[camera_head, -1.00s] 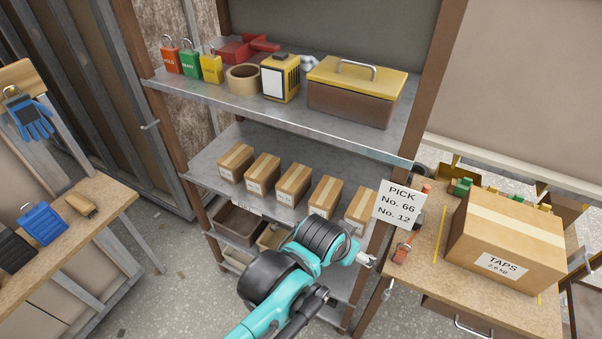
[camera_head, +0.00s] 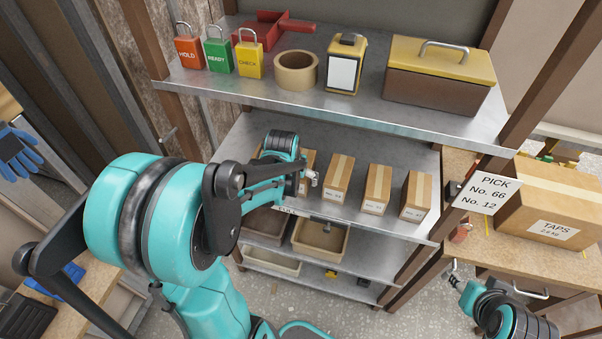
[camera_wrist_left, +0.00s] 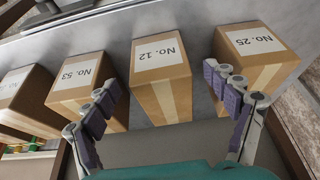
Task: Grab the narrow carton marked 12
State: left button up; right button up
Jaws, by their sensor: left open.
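The narrow carton marked No. 12 (camera_wrist_left: 161,82) shows its label upside down in the left wrist view, between my spread fingers. In the head view the carton (camera_head: 312,157) is second from the left on the middle shelf, partly hidden by my left gripper (camera_head: 308,179). My left gripper (camera_wrist_left: 165,92) is open and empty, its fingers on either side of the carton's near end, with no clear contact. My right gripper (camera_head: 455,269) is low at the right, away from the cartons; it is too small to tell its opening.
Neighbouring cartons No. 25 (camera_wrist_left: 257,55) and No. 53 (camera_wrist_left: 80,82) stand close on either side, with narrow gaps. The upper shelf (camera_head: 240,92) overhangs the row. A sign (camera_head: 488,190) reading "PICK No. 66 No. 12" stands at the right, by a large TAPS box (camera_head: 550,210).

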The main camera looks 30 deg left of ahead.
pick_arm(q)
jog(key=shift+w+a, duration=0.2)
jog(key=shift+w, duration=0.3)
jog(key=w, duration=0.2)
jog(key=w+a+b, duration=0.1)
jog(key=w, duration=0.1)
jog(key=shift+w, duration=0.15)
jog(key=shift+b+x, duration=0.4)
jog(key=shift+x, duration=0.55)
jog(key=shift+f, duration=0.45)
jog(key=shift+f+b, duration=0.25)
jog(key=shift+b, duration=0.1)
jog(key=c, duration=1.7)
jog(key=shift+o, duration=0.2)
jog(key=shift+r, duration=0.1)
